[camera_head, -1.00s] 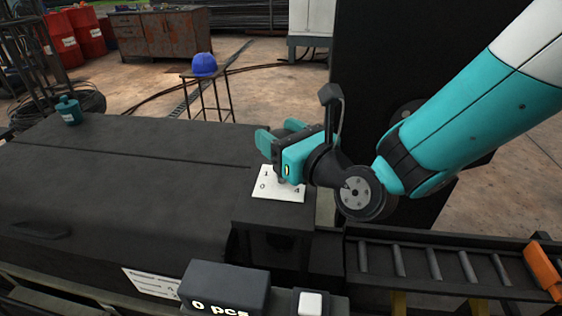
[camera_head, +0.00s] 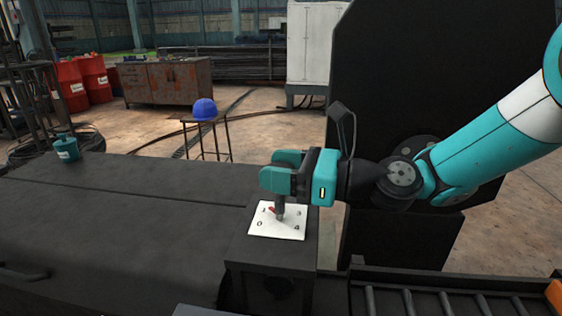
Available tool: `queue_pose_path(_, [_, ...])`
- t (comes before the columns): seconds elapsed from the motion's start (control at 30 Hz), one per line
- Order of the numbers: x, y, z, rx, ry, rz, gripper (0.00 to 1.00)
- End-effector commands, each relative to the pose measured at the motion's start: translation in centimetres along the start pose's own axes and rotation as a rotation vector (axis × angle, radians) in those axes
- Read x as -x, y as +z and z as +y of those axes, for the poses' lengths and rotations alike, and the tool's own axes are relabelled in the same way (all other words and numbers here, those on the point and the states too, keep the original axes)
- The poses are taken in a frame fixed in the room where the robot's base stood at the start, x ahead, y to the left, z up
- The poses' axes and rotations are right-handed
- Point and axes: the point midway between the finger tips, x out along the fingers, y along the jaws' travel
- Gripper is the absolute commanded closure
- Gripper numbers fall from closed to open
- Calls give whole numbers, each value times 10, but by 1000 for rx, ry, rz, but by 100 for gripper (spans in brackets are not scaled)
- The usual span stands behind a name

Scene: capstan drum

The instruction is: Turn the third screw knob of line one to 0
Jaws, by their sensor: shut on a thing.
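A white dial plate (camera_head: 291,231) lies on the dark block. A small red pointer (camera_head: 272,210) shows on the plate beside the 1. A grey upright screw knob (camera_head: 281,212) stands over the middle of the plate. My gripper (camera_head: 280,197) hangs above the plate, fingers down, and is shut on the top of this knob. The fingers hide part of the knob, and the number at the plate's far edge is not readable.
A wide dark bench top (camera_head: 130,205) stretches left, with a teal pot (camera_head: 66,147) at its far edge. A roller track (camera_head: 420,303) lies at lower right. A tall dark panel (camera_head: 415,75) stands behind my arm. A blue helmet (camera_head: 204,109) sits on a stool behind.

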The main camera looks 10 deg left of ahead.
Motion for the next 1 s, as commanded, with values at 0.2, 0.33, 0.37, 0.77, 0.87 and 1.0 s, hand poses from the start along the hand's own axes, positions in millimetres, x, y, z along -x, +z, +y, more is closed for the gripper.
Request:
queue_pose_path(0.2, [0,0,-1,-1,70,2,69])
queue_pose_path(0.33, [0,-2,-2,1,104,-3,69])
queue_pose_path(0.37, [-1,-4,-2,1,111,-5,69])
queue_pose_path(0.77, [-2,-10,-9,10,197,-22,68])
queue_pose_path(0.87, [-1,-9,-10,9,210,-20,68])
queue_pose_path(1.0, [1,-6,-9,8,227,-15,69])
